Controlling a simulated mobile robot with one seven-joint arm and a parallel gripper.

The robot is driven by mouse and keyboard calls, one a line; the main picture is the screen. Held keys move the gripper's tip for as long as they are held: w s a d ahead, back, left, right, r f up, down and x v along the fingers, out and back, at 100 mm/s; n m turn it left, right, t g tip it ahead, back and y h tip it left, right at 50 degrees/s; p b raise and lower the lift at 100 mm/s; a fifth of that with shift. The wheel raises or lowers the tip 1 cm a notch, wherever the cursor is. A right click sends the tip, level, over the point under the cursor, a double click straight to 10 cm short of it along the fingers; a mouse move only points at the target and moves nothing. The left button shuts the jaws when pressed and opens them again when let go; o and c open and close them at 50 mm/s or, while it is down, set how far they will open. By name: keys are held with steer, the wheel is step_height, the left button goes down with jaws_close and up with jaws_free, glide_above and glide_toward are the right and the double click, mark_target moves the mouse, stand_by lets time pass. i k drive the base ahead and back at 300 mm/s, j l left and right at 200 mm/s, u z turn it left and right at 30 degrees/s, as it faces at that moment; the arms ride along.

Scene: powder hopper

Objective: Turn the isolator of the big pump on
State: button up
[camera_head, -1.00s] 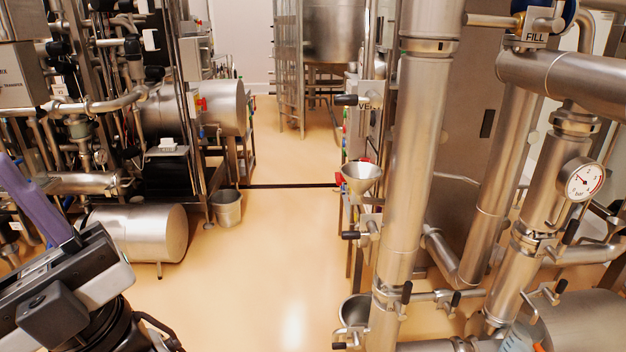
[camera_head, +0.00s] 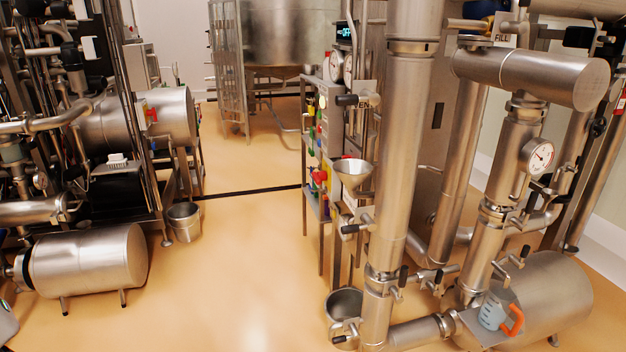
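A large steel motor-like cylinder (camera_head: 90,265) lies on the floor at the left. Another large steel cylinder (camera_head: 560,290) lies at the lower right under the pipework. I cannot tell which belongs to the big pump. No isolator is clearly labelled. A small red part (camera_head: 621,104) shows at the far right edge, and a small red and green part (camera_head: 149,114) shows on the upper left tank; neither can be read as the isolator. My gripper is not in view.
A steel bucket (camera_head: 184,222) stands on the floor. A funnel (camera_head: 352,174) is by a shelf with coloured items. A measuring jug (camera_head: 495,309) with an orange handle sits at the lower right. Upright pipes (camera_head: 410,150) block the right. The floor (camera_head: 240,255) is clear in the middle.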

mark_target(318, 177)
steer(key=i+j, duration=0.35)
steer(key=i+j+z, duration=0.1)
steer(key=i+j, duration=0.25)
steer(key=j, duration=0.2)
steer(key=i+j, duration=0.7)
steer(key=j, duration=0.25)
steer(key=i+j+z, duration=0.1)
steer(key=i+j, duration=0.55)
steer(key=j, duration=0.3)
